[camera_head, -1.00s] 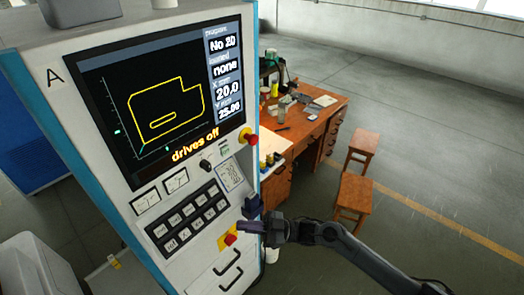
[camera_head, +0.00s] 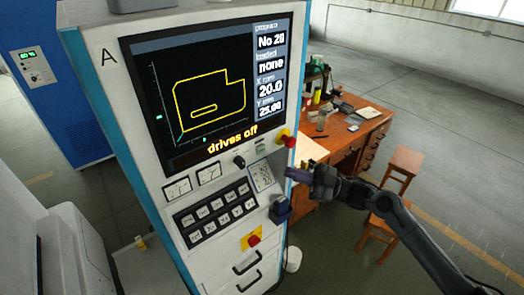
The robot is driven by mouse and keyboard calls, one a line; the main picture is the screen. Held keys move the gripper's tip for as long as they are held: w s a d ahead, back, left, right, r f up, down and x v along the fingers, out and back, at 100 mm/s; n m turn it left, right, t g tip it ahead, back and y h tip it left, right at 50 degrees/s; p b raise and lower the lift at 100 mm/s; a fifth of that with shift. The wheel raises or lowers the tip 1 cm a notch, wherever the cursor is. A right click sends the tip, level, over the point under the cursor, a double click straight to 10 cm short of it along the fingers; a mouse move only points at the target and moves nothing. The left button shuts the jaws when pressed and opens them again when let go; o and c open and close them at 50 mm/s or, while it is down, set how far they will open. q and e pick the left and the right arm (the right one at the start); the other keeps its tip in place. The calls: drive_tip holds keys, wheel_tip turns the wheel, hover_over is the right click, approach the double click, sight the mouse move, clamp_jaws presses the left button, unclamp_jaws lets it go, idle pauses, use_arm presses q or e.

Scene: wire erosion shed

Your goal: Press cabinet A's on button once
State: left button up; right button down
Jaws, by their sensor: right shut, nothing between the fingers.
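Cabinet A (camera_head: 150,170) is the pale console marked "A", with a screen (camera_head: 215,100) reading "drives off". Below the screen are two meters, a black knob (camera_head: 238,161), a small plate with a green mark (camera_head: 261,147), and a keypad (camera_head: 215,212). The plate is too small to read, and I cannot tell which control is the on button. A red knob (camera_head: 287,139) on yellow sits at the right edge. My right gripper (camera_head: 292,174) is shut and empty, at the cabinet's right edge, below the red knob. My left gripper is not in view.
A dark blue block (camera_head: 280,209) is at the cabinet's right edge, just below my right gripper. A red switch (camera_head: 253,240) on yellow sits lower down. A wooden desk (camera_head: 350,135) with clutter and stools (camera_head: 403,162) stand behind my right arm.

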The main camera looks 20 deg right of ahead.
sight(261, 150)
drive_tip(key=shift+w, duration=0.15)
drive_tip(key=w+a+b, duration=0.3)
drive_tip(key=w+b, duration=0.4)
drive_tip(key=shift+w+a+b, duration=0.15)
drive_tip(key=shift+w+b, duration=0.15)
drive_tip(key=shift+w, duration=0.1)
idle(0.3)
idle(0.8)
idle(0.6)
